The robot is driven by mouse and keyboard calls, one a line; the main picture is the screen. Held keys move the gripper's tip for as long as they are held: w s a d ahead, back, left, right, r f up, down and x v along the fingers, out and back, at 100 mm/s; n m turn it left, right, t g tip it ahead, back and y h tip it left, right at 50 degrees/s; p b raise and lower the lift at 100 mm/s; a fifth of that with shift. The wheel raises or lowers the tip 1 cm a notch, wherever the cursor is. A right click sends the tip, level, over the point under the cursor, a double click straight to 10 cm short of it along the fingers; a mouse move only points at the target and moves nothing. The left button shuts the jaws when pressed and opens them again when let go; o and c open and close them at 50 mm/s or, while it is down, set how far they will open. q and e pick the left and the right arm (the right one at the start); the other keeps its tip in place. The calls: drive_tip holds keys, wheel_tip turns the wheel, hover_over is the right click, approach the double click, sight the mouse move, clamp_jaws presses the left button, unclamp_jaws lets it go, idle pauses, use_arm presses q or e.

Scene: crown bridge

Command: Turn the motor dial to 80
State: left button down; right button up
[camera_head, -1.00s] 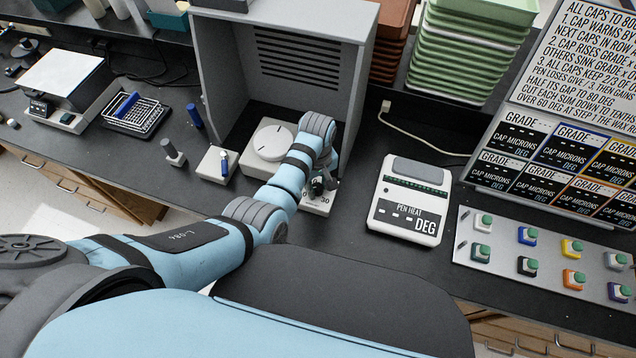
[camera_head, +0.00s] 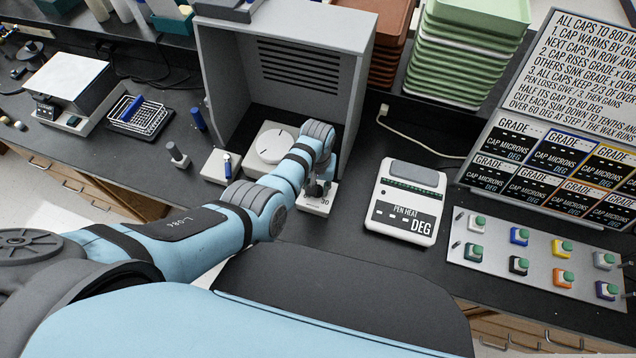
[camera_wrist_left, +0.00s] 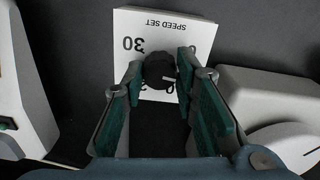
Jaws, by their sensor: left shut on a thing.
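The motor dial (camera_wrist_left: 158,66) is a small black knob with a white pointer mark, on a white square plate (camera_wrist_left: 170,22) lettered SPEED SET. In the left wrist view the pointer mark is toward the right. A 30 shows left of the knob; other numbers are partly hidden by the fingers. My left gripper (camera_wrist_left: 160,74) has its two green-padded fingers on either side of the knob, shut on it. In the head view the gripper (camera_head: 317,188) is over the plate (camera_head: 316,208), and the knob is mostly hidden. My right gripper is not in view.
A grey hood (camera_head: 282,50) stands behind, with a round-topped white device (camera_head: 271,145) at its opening. A white block with a blue switch (camera_head: 221,166) is left of it. The PEN HEAT meter (camera_head: 406,203) and a button panel (camera_head: 535,262) are to the right. Bench lies clear between plate and meter.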

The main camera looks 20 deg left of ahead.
use_arm(q)
drive_tip(key=m+p, duration=0.1)
drive_tip(key=m, duration=0.3)
drive_tip(key=shift+m, duration=2.2)
drive_tip(key=c, duration=1.3)
unclamp_jaws()
drive_tip(key=shift+r, duration=0.1)
wheel_tip(320, 180, up, 12)
drive_tip(key=shift+f, duration=0.1)
